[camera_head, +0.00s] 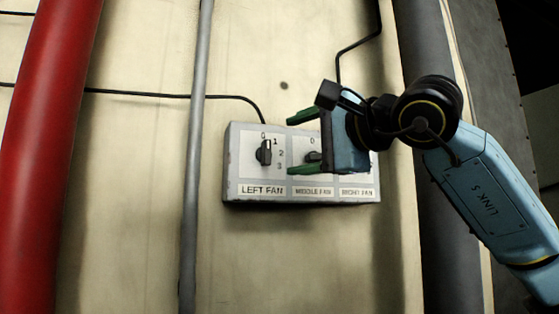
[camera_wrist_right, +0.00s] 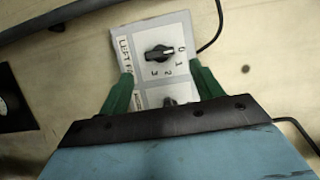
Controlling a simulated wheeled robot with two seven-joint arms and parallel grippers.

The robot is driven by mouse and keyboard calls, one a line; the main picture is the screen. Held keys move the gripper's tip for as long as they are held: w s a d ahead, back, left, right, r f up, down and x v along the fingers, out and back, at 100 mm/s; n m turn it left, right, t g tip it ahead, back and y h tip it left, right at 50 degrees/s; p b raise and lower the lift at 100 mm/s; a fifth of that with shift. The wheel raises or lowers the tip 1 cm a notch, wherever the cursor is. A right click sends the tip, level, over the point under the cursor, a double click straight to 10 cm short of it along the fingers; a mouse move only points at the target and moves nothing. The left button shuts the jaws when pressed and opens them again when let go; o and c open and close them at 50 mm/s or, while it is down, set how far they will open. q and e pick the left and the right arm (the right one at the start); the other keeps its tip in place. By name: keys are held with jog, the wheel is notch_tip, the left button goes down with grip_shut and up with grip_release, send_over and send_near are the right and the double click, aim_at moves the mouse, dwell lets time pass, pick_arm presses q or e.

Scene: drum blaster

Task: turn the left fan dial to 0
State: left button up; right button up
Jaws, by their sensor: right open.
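The left fan dial (camera_head: 264,152) is a black knob on the left panel of a grey control box (camera_head: 232,190), above the label LEFT FAN. Its pointer end faces up and slightly right, on the 0 and 1 side; I cannot tell its exact mark. In the right wrist view the dial (camera_wrist_right: 160,54) shows beyond the fingertips, with 0 to 3 printed around it. My right gripper (camera_head: 290,146) is open and empty, its green fingers pointing left, to the right of the dial and in front of the middle panel. It also shows in the wrist view (camera_wrist_right: 160,70). My left gripper is out of view.
The middle fan dial (camera_head: 312,156) is partly hidden, and the right fan panel is mostly hidden behind my right gripper. A thin grey pipe (camera_head: 195,200) stands left of the box, with a red pipe (camera_head: 45,150) farther left. A black cable (camera_head: 230,97) enters the box top.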

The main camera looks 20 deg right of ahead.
jog(key=b+v, duration=0.1)
jog(key=v, duration=0.5)
jog(key=shift+s, duration=0.2)
jog(key=shift+d, duration=0.1)
